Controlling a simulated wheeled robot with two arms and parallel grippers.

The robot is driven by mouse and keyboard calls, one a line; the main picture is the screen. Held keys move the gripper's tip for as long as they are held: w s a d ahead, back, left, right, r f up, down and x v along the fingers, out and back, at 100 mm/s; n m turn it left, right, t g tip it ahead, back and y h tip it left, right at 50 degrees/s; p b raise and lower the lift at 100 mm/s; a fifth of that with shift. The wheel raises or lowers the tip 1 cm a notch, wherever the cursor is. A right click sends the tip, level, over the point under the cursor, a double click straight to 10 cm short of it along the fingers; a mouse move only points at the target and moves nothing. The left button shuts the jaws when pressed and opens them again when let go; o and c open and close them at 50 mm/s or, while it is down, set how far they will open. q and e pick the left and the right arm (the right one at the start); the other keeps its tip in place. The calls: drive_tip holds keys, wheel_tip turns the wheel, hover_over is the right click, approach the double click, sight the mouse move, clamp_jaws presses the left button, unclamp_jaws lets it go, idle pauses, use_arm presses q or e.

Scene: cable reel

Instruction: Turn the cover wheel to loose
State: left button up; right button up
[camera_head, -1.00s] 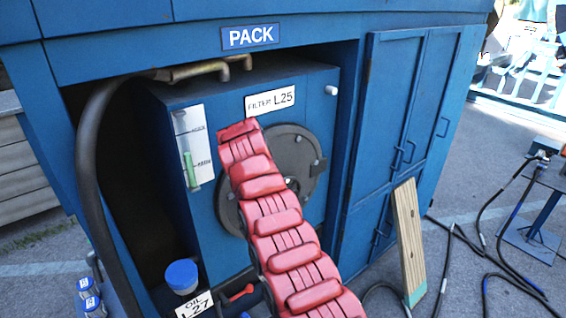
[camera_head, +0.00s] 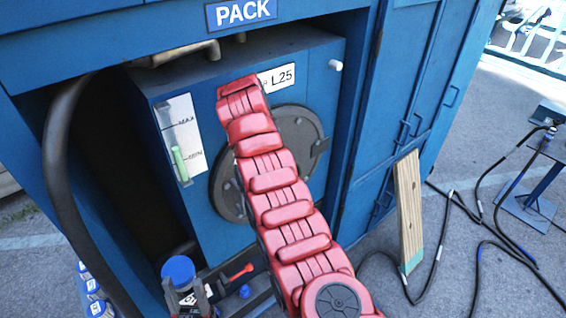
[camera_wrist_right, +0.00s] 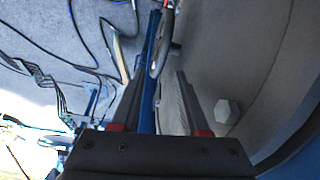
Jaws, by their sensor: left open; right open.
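The round grey filter cover (camera_head: 300,130) is on the front of the blue cabinet, under the L25 label. My red right arm crosses in front of it and hides its middle, including the wheel. In the right wrist view, my right gripper (camera_wrist_right: 158,100) is open close to the grey cover face (camera_wrist_right: 245,50). A grey curved bar (camera_wrist_right: 160,58), apparently part of the wheel, shows between and beyond the fingers; I cannot tell whether they touch it.
A blue cap (camera_head: 178,269) and a red lever (camera_head: 236,273) are below the cabinet. A sight gauge (camera_head: 181,140) is left of the cover, near a thick black hose (camera_head: 55,170). A wooden plank (camera_head: 409,210) leans at the right; cables (camera_head: 470,215) lie on the ground.

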drive_tip(key=p+x, duration=0.2)
drive_tip(key=x, duration=0.4)
drive_tip(key=shift+d+f, duration=0.1)
drive_tip(key=shift+p+x, duration=0.3)
drive_tip(key=shift+x, duration=0.5)
drive_tip(key=shift+s, duration=0.1)
drive_tip(key=shift+f, duration=0.1)
clamp_jaws()
